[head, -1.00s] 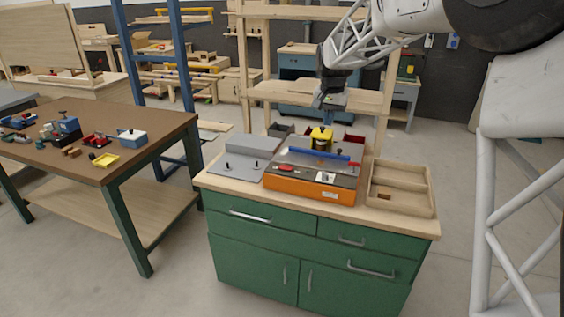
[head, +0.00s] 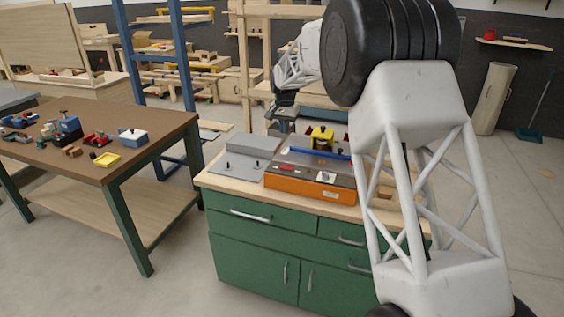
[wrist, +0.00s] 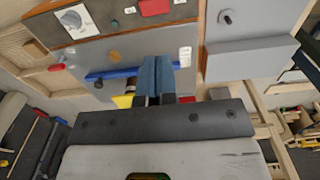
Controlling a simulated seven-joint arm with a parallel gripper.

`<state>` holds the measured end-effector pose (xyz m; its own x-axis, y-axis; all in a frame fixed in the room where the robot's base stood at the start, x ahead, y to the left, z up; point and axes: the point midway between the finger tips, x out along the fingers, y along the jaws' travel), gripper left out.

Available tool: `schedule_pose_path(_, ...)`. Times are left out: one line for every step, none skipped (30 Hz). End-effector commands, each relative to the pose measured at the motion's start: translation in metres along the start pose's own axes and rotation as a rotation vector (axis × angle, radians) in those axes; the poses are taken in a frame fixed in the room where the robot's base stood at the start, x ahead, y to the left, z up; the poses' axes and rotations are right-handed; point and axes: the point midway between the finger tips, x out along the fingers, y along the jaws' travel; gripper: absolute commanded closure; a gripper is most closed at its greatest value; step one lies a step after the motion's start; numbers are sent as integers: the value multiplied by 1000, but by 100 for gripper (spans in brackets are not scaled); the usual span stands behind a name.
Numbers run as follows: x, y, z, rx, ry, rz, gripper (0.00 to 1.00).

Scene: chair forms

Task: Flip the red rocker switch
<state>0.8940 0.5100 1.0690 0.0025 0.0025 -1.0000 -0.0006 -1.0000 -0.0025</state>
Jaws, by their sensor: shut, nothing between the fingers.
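The red rocker switch (head: 294,172) is a small red patch on the grey top of an orange-sided machine (head: 308,188), near its front left. In the wrist view the red switch (wrist: 155,7) is at the top edge, partly cut off, so its tilt cannot be told. My gripper (head: 284,126) hangs above the back of the green cabinet, behind and higher than the switch. In the wrist view my gripper's blue-grey fingers (wrist: 157,62) are together and empty, near the blue fence on the machine and apart from the switch.
A blue bar (head: 320,153) and a yellow block (head: 322,138) stand on the machine behind the switch. A grey stepped box (head: 245,152) is to its left. My arm hides the cabinet's right part. A brown table (head: 150,125) with small tools stands left.

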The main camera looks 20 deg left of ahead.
Motion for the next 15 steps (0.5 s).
schedule_pose_path(2,-4,-1,0,0,0,100)
schedule_pose_path(3,-6,-2,0,-1,0,100)
schedule_pose_path(5,-8,-2,0,-1,1,100)
schedule_pose_path(5,-8,-3,0,-2,1,100)
schedule_pose_path(6,-9,-3,0,-2,1,100)
schedule_pose_path(6,-10,-3,0,-2,1,100)
schedule_pose_path(6,-10,-3,0,-2,1,100)
schedule_pose_path(6,-10,-3,0,-2,1,100)
schedule_pose_path(6,-10,-3,0,-2,1,100)
schedule_pose_path(6,-10,-3,0,-2,1,100)
schedule_pose_path(6,-10,-3,0,-2,1,100)
schedule_pose_path(6,-10,-3,0,-2,1,100)
schedule_pose_path(6,-10,-3,0,-2,1,100)
schedule_pose_path(6,-10,-3,0,-2,1,100)
schedule_pose_path(6,-10,-3,0,-3,1,100)
